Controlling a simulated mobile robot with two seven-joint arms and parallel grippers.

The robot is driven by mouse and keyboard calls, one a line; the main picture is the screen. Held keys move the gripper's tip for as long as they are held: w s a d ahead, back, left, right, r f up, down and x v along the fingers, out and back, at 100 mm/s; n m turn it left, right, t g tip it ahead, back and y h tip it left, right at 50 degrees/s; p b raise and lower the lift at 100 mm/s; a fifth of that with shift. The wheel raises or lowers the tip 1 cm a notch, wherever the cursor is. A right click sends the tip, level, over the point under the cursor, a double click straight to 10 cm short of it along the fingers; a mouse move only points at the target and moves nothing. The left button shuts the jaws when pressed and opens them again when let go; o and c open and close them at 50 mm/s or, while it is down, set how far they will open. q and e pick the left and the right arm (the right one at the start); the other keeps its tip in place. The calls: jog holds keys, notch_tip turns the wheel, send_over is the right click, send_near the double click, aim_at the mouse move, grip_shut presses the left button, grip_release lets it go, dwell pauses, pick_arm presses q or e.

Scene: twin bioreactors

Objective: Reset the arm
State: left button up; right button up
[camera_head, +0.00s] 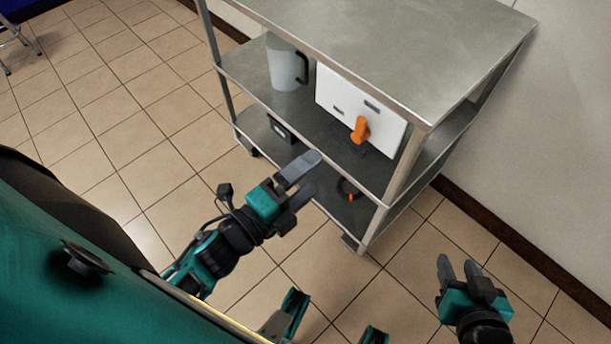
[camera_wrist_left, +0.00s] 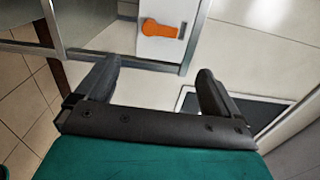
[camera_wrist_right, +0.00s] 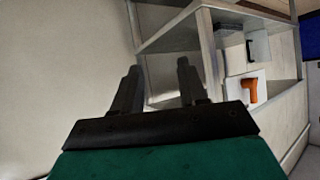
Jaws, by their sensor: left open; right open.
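My left gripper (camera_head: 305,178) is open and empty, in front of the near side of the metal shelf cart, close to its middle shelf edge. Its two fingers also show apart in the left wrist view (camera_wrist_left: 155,85). My right gripper (camera_head: 460,268) is open and empty over the floor, to the right of the cart. Its fingers show apart in the right wrist view (camera_wrist_right: 158,85), with the cart beyond them.
The metal cart (camera_head: 420,40) stands against the wall. Its middle shelf holds a grey pitcher (camera_head: 286,66) and a white box (camera_head: 350,103) with an orange handle (camera_head: 361,130). A dark box (camera_head: 281,129) sits on the lower shelf.

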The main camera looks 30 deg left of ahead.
jog(key=shift+a+r, duration=0.1)
jog(key=shift+r, duration=0.05)
dwell(0.3)
pick_arm(q)
jog(key=a+f+n+g+y+p, duration=0.1)
jog(key=n+g+p, duration=0.1)
jog(key=n, duration=0.4)
jog(key=s+a+f+n+g+y+p, duration=0.1)
jog(key=n+g+p, duration=0.1)
jog(key=n, duration=0.5)
jog(key=s+f+n+g+y+p, duration=0.1)
jog(key=n+g+y+p, duration=0.1)
jog(key=n, duration=0.4)
jog(key=shift+s+a+n+p, duration=0.1)
jog(key=shift+a+n+p, duration=0.25)
jog(key=shift+p, duration=0.55)
jog(key=shift+f, duration=0.1)
jog(key=shift+c, duration=0.2)
pick_arm(e)
jog(key=shift+h, duration=0.4)
jog(key=d+r, duration=0.1)
jog(key=s+d+r, duration=0.1)
jog(key=r, duration=0.1)
jog(key=shift+s+d+r, duration=0.25)
jog(key=shift+d+r, duration=0.05)
jog(key=shift+d, duration=0.1)
